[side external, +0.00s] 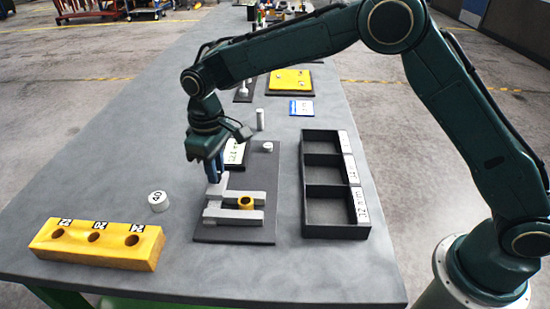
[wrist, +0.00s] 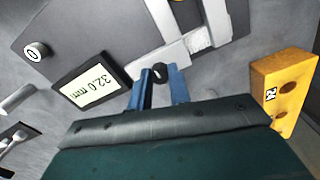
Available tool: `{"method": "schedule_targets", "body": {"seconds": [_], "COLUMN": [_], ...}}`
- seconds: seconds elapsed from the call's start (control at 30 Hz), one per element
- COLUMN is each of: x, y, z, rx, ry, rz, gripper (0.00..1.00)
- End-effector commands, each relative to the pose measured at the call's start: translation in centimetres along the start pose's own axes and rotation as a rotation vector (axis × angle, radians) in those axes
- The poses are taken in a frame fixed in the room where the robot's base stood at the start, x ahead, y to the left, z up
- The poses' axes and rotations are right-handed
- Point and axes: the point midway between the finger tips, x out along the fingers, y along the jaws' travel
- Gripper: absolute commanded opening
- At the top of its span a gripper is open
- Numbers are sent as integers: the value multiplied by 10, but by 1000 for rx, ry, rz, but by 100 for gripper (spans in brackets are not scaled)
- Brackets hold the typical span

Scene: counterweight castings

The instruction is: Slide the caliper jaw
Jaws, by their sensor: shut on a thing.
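The grey caliper (side external: 232,212) lies on a dark base plate (side external: 237,237), its two jaws pointing right. A brass ring (side external: 246,202) sits between the jaws; I cannot tell if both touch it. My gripper (side external: 217,181) points down at the left end of the caliper. Its blue fingers (wrist: 160,82) are shut on the caliper jaw's small dark-topped knob (wrist: 160,71). The caliper display (wrist: 91,84) reads 32.0 mm in the wrist view. A round white button (wrist: 37,51) marked 0 is on the plate.
A black tray (side external: 306,205) with three labelled compartments stands to the right. A yellow block (side external: 70,250) with three numbered holes lies front left. A white cylinder (side external: 158,201) marked 40 stands left of the plate. A thin grey pin (side external: 260,120) stands behind it.

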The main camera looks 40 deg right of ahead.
Motion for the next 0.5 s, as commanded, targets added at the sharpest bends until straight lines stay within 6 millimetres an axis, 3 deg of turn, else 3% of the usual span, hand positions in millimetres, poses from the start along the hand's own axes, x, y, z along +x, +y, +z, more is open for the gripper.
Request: {"method": "schedule_targets", "body": {"seconds": [0.3, 0.5], "x": [0, 0], "y": [22, 24], "z": [-6, -6], "rx": [2, 0], "ry": [0, 1], "rz": [0, 0], "gripper": [0, 0]}}
